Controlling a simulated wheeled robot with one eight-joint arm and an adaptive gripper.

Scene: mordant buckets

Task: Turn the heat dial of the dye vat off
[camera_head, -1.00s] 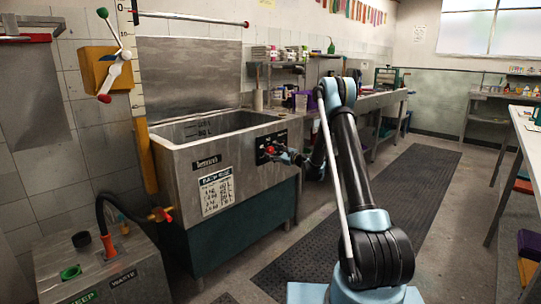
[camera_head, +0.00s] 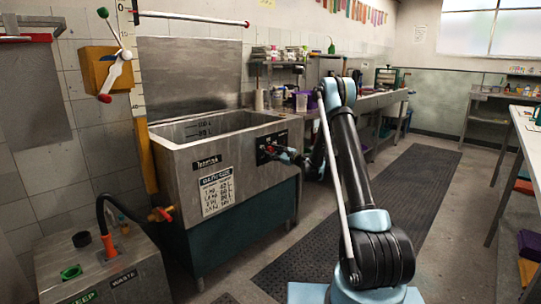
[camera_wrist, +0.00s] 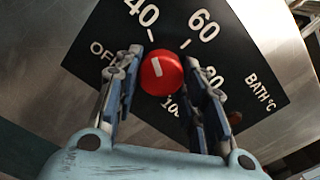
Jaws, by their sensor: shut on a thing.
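The dye vat (camera_head: 190,165) is a grey metal tank with an open lid, at left centre in the head view. Its black dial panel (camera_head: 262,157) is on the front face near the right corner. In the wrist view, the red heat dial (camera_wrist: 161,80) has a white mark pointing up and slightly left, roughly toward 40. The OFF label (camera_wrist: 103,50) is to its left. My gripper (camera_wrist: 164,60) is shut on the dial, one finger on each side. In the head view my gripper (camera_head: 281,153) is at the panel and partly hides the dial.
A waste box (camera_head: 140,285) with a hose stands at the front left. The dark floor mat (camera_head: 400,190) is clear beyond my arm.

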